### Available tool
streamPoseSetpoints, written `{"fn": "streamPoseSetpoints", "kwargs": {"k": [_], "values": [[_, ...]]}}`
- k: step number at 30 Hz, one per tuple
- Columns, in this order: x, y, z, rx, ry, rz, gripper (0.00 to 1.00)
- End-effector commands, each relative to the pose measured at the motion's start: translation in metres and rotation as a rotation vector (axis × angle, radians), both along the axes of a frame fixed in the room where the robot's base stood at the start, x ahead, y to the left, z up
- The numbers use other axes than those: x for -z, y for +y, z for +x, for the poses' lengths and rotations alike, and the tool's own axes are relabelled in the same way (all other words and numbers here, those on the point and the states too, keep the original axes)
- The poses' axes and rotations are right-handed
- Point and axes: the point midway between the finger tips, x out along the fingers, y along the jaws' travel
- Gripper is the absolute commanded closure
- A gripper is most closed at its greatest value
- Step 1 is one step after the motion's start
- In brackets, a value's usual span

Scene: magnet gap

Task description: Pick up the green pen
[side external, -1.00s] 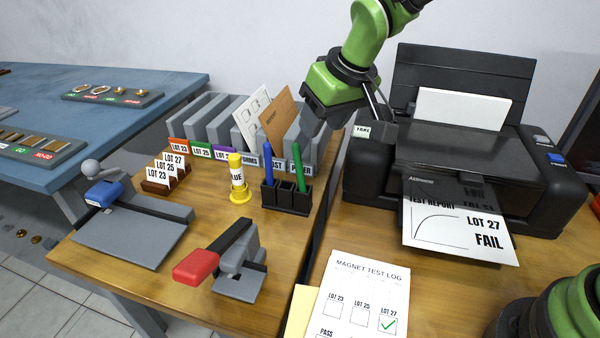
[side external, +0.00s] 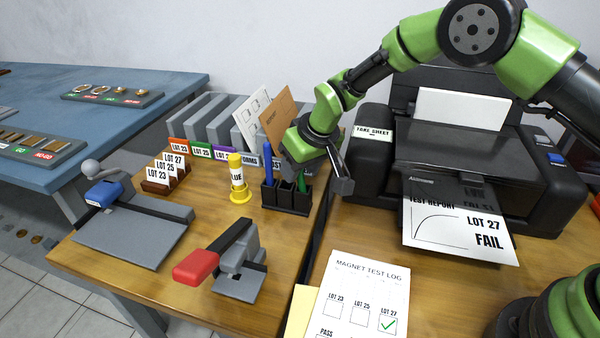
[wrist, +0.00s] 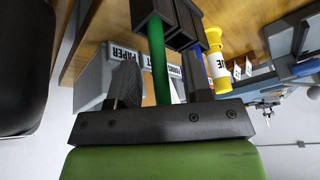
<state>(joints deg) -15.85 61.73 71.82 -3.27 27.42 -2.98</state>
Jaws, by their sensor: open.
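The green pen (side external: 301,183) stands in the black pen holder (side external: 286,198), its upper part hidden behind my gripper in the side view. In the wrist view the green pen (wrist: 157,62) runs between my two fingers, with the black holder (wrist: 168,18) beyond. My gripper (side external: 320,178) is open around the pen, with space between the pen and the fingers. In the wrist view my gripper (wrist: 160,82) shows one finger on each side of the pen. A blue pen (side external: 267,162) stands in the same holder, to the left.
A yellow glue stick (side external: 238,178) stands left of the holder. Grey file boxes (side external: 203,112) and a brown folder (side external: 277,122) are behind it. A black printer (side external: 450,150) is on the right.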

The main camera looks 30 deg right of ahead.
Motion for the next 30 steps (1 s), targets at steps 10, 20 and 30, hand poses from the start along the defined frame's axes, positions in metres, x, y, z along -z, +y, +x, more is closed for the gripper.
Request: {"fn": "streamPoseSetpoints", "kwargs": {"k": [10, 20, 30], "values": [[0.001, 0.0, 0.0, 0.0, -0.001, 0.0, 0.8], [0.001, 0.0, 0.0, 0.0, 0.0, 0.0, 1.0], [-0.018, 0.0, 0.007, 0.0, -0.004, 0.002, 1.0]]}}
